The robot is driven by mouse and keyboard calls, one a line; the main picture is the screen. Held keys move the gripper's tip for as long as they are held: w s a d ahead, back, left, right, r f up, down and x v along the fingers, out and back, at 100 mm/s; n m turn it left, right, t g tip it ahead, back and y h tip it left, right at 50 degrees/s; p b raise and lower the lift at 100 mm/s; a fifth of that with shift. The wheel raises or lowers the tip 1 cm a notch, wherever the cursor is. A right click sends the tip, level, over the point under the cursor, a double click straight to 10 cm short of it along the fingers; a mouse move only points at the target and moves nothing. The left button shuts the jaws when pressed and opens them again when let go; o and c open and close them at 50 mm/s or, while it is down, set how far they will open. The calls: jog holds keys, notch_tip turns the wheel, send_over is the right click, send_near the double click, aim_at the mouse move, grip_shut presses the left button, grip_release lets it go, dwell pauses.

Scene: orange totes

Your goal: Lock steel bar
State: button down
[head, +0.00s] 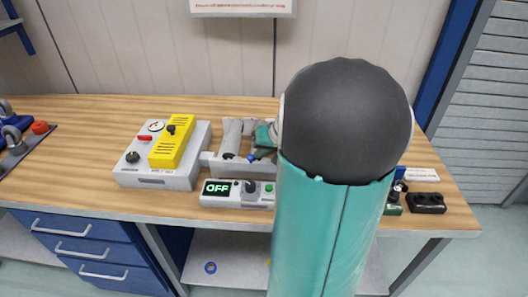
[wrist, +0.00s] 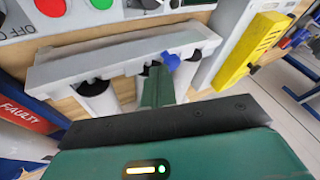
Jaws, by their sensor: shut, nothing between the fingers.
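A light grey fixture (head: 238,167) stands on the workbench, with a grey cylindrical bar (head: 231,136) on its left side. In the wrist view the fixture (wrist: 120,62) has a long crosspiece with pale cylinders (wrist: 98,98) under it. I cannot tell which part is the steel bar. A small blue piece (wrist: 171,61) sits at the crosspiece. My gripper (wrist: 158,88) is shut and empty, its green tip close by the blue piece; I cannot tell whether they touch. In the head view my gripper (head: 264,136) is partly hidden by my arm.
A grey control box (head: 150,178) with a yellow unit (head: 172,142) stands left of the fixture. A box with a display reading OFF (head: 216,188) lies in front. A black block (head: 427,203) is at the right. Bare wood shows at the back left.

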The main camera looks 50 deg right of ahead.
aim_at(250, 157)
jog(key=shift+w+a, duration=1.1)
jog(key=shift+w, duration=0.3)
